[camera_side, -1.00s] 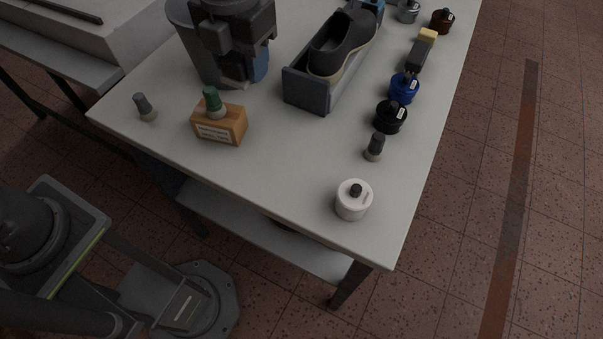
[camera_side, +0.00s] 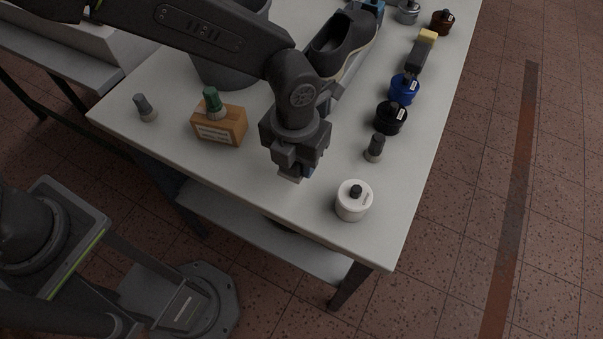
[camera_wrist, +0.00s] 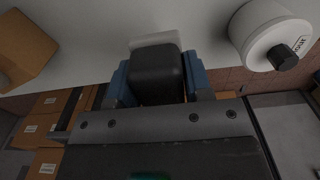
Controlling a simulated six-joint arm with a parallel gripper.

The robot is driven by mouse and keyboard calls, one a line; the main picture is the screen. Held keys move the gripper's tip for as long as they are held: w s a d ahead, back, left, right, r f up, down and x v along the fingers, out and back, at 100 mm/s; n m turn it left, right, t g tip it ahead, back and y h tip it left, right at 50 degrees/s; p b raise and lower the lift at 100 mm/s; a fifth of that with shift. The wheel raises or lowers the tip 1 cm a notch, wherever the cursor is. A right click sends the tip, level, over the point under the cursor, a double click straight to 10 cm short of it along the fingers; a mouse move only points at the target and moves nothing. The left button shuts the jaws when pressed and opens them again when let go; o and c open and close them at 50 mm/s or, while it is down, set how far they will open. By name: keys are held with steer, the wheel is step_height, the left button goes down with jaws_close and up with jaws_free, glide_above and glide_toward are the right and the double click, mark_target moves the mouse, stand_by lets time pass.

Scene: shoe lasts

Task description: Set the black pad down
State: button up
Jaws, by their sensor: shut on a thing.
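My gripper (camera_side: 298,172) is over the near part of the table, between the wooden block and the white jar. In the wrist view its blue fingers (camera_wrist: 159,78) are shut on the black pad (camera_wrist: 157,76), a dark block with a pale face at its far end. In the side view the gripper hides most of the pad. Only its pale end (camera_side: 291,178) shows below the jaws. I cannot tell whether it touches the table (camera_side: 255,187).
The white jar (camera_side: 353,203) stands close on the right. The wooden block (camera_side: 219,131) with a green-topped dauber is on the left. A small dark dauber (camera_side: 374,149), a black jar (camera_side: 390,119) and a blue jar (camera_side: 404,90) line the right side. A shoe (camera_side: 335,55) and a grey bin (camera_side: 222,72) are behind.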

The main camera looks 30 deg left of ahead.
mark_target(302, 185)
steer(key=shift+s+d+f, duration=0.15)
steer(key=shift+d+f, duration=0.25)
steer(key=shift+d, duration=0.2)
steer(key=shift+f, duration=1.95)
steer(key=shift+f, duration=0.1)
steer(key=o, duration=1)
steer(key=shift+c, duration=0.2)
step_height(302, 185, up, 12)
steer(key=shift+r, duration=0.1)
